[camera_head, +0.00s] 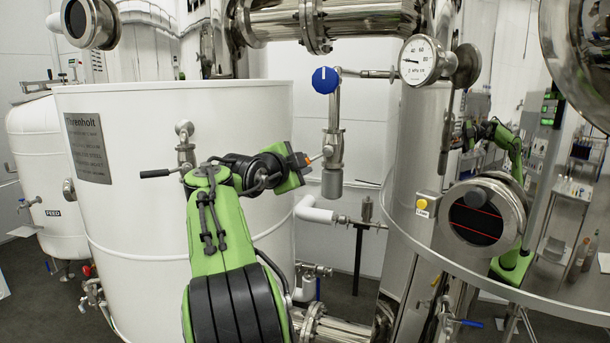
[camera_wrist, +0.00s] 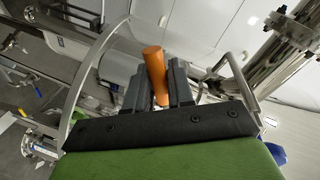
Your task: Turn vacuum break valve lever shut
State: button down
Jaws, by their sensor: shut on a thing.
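The vacuum break valve (camera_head: 333,148) is a steel body on a thin vertical pipe, right of the big white tank in the head view. A short lever with an orange grip (camera_head: 307,160) sticks out from its left side, roughly level and tilted slightly up towards the valve. My gripper (camera_head: 299,161) reaches in from the left and is shut on this lever. In the wrist view the orange grip (camera_wrist: 155,72) stands between the two dark fingers of my gripper (camera_wrist: 158,85). The lever's joint with the valve is small in the head view and unclear in the wrist view.
A blue round knob (camera_head: 325,80) sits above the valve, with a pressure gauge (camera_head: 420,60) to the right. The white tank (camera_head: 120,230) stands behind my arm, with a black-handled tap (camera_head: 157,173). A white pipe stub (camera_head: 315,211) is below the valve.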

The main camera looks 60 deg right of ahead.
jog(key=r+m, duration=0.1)
jog(key=m+t, duration=0.1)
jog(key=shift+w+r+m, duration=0.35)
jog(key=shift+r+m, duration=0.05)
jog(key=shift+r+m+t, duration=0.3)
jog(key=shift+r+m, duration=0.4)
jog(key=shift+m, duration=0.2)
jog(key=shift+a, duration=0.1)
jog(key=c, duration=1.1)
grip_release()
jog(key=shift+w, duration=0.1)
jog(key=shift+c, duration=0.2)
jog(key=b+v, duration=0.1)
jog(key=v, duration=1.4)
jog(key=shift+a+r, duration=0.3)
